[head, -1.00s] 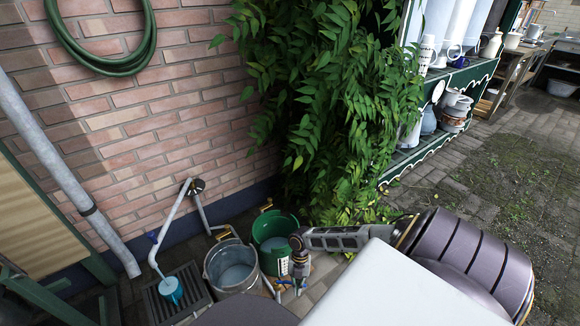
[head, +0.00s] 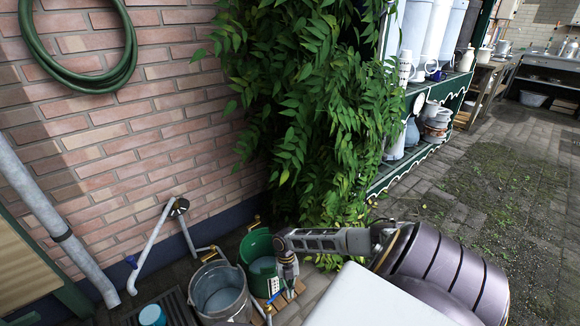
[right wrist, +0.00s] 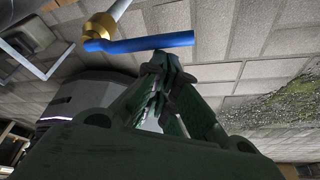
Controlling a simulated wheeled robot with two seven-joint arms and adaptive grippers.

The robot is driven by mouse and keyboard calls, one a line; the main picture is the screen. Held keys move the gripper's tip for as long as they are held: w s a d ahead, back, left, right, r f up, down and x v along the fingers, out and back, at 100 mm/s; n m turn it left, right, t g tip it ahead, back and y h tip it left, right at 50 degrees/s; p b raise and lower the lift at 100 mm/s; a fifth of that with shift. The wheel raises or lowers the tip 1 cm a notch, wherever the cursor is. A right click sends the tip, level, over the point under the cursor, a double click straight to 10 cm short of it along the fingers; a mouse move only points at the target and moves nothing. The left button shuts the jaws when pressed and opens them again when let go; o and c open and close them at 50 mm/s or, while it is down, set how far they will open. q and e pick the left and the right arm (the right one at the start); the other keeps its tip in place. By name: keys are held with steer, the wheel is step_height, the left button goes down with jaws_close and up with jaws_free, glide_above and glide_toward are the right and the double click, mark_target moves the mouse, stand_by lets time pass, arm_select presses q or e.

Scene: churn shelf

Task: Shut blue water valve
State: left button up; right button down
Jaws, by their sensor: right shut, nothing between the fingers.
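A blue valve lever (right wrist: 140,43) sits by a brass collar (right wrist: 99,26) on a grey pipe in the right wrist view. It runs nearly level across the picture. In the head view a small blue lever (head: 273,297) shows low beside the buckets, partly hidden by my gripper. My right gripper (head: 289,288) hangs down beside it, shut and empty. In the right wrist view its closed fingertips (right wrist: 160,62) are just below the lever's right part; I cannot tell if they touch. My left gripper is not in view.
A grey metal bucket (head: 219,294) and a green bucket (head: 262,268) stand close to my right gripper. A light blue cup (head: 152,315) is at the lower left. Leafy plants (head: 295,120) hang behind. Paving (head: 480,185) is open at the right.

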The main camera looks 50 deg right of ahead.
steer(key=shift+w+d+r, duration=0.1)
steer(key=shift+w+d, duration=0.1)
steer(key=shift+w, duration=0.1)
stand_by(0.4)
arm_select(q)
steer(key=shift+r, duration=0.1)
